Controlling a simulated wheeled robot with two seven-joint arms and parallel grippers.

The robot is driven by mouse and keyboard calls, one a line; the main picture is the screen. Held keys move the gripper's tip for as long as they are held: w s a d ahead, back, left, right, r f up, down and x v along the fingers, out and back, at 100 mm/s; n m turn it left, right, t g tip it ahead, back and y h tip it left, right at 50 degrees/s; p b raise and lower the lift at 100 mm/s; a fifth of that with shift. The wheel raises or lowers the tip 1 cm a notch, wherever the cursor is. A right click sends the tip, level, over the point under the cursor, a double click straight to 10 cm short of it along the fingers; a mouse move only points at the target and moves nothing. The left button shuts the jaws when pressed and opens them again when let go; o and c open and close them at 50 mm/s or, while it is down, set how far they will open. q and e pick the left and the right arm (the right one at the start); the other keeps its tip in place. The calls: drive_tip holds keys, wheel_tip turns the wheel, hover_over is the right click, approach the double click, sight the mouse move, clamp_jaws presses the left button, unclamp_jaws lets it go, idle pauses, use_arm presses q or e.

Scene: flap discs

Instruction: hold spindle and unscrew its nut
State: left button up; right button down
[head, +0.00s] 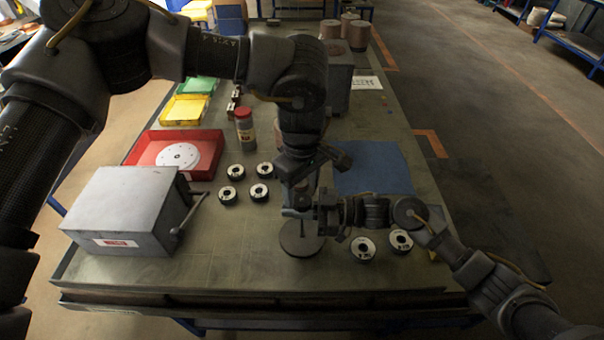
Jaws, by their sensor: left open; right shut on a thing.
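The spindle stands on a round dark base (302,240) near the table's front middle. My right gripper (308,212) comes in from the right and is shut on the spindle's upright part, low above the base. My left gripper (302,182) points down from above, over the top of the spindle, and is open. The nut is hidden behind my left gripper and wrist, so I cannot tell whether the fingers are around it or above it.
Several flap discs (236,172) lie left of the spindle, and two more (363,249) lie right of it. A grey box with a lever (120,208), a red tray (207,137), a red-capped bottle (245,130) and a blue mat (372,168) are around. The front table strip is clear.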

sight(302, 198)
use_arm(q)
drive_tip(key=shift+f, duration=1.7)
